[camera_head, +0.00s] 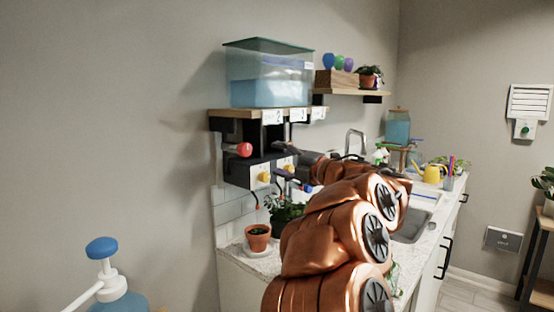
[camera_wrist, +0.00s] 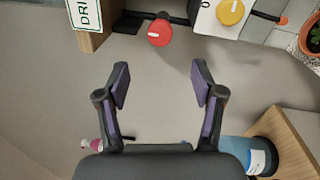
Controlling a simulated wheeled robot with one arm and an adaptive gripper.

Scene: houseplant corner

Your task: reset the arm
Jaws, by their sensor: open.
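My gripper (camera_wrist: 161,80) is open in the wrist view, its two purple-padded fingers wide apart with nothing between them but the grey wall behind. A red knob (camera_wrist: 160,33) shows just beyond the fingertips, apart from them. In the head view my copper arm reaches forward over the counter, with the gripper (camera_head: 278,160) near the wall unit, which bears the red knob (camera_head: 245,149) and yellow knobs (camera_head: 264,177). The arm hides part of the counter and sink.
A clear tank of blue water (camera_head: 270,92) stands on the wall shelf above. A small potted plant (camera_head: 258,238) and a leafy plant (camera_head: 285,215) stand on the counter (camera_head: 240,262) close to my arm. A blue-capped pump bottle (camera_head: 103,250) is at lower left.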

